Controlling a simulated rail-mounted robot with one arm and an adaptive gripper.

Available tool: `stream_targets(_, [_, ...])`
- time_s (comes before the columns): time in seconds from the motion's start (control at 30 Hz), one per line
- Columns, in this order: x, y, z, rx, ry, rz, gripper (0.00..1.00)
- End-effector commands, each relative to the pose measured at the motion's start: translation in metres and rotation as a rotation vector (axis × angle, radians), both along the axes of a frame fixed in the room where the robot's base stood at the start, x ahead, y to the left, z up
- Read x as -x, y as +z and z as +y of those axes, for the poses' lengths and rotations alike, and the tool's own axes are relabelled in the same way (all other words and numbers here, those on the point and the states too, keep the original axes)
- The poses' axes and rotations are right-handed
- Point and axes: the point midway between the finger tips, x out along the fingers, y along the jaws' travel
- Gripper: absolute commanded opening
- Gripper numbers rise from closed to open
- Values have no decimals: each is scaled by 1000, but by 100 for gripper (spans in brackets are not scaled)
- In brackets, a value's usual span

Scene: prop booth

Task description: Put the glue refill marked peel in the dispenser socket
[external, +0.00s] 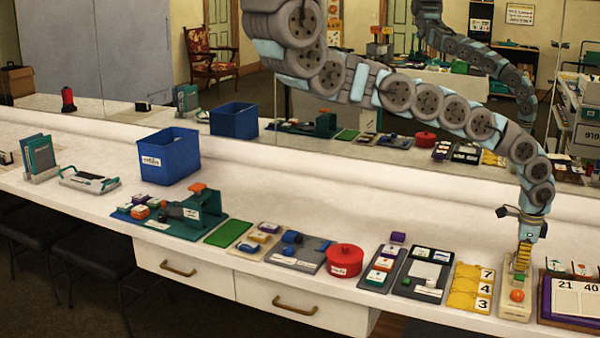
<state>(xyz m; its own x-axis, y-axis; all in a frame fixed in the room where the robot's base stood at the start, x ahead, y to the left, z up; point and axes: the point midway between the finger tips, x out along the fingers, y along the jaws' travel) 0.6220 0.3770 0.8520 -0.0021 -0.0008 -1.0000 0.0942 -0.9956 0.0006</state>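My gripper (524,262) points down at the far right of the counter, over a tan block with an orange knob (517,295). It is too small to tell whether its fingers are open or shut, or touch anything. A teal device with an orange top (208,208) stands on a teal base left of centre; it may be the dispenser, and I cannot make out its socket. Small coloured pieces with white labels (140,212) lie on the left of that base. More labelled pieces (265,235) lie on a tan tray to its right. No label reading peel is legible.
A blue bin (169,156) stands behind the teal device. A red round lidded pot (344,260), a tray of coloured labelled pieces (380,268), a grey board (423,275) and yellow number tiles (468,288) line the front edge. A mirror behind reflects the counter.

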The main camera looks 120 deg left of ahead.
Motion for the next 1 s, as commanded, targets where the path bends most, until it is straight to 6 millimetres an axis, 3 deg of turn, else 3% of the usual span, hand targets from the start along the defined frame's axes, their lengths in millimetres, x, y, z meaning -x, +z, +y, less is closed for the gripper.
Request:
stream_targets(0.47, [-1, 4, 0, 0, -1, -1, 46])
stream_targets(1.0, [0, 49, 1, 0, -1, 0, 46])
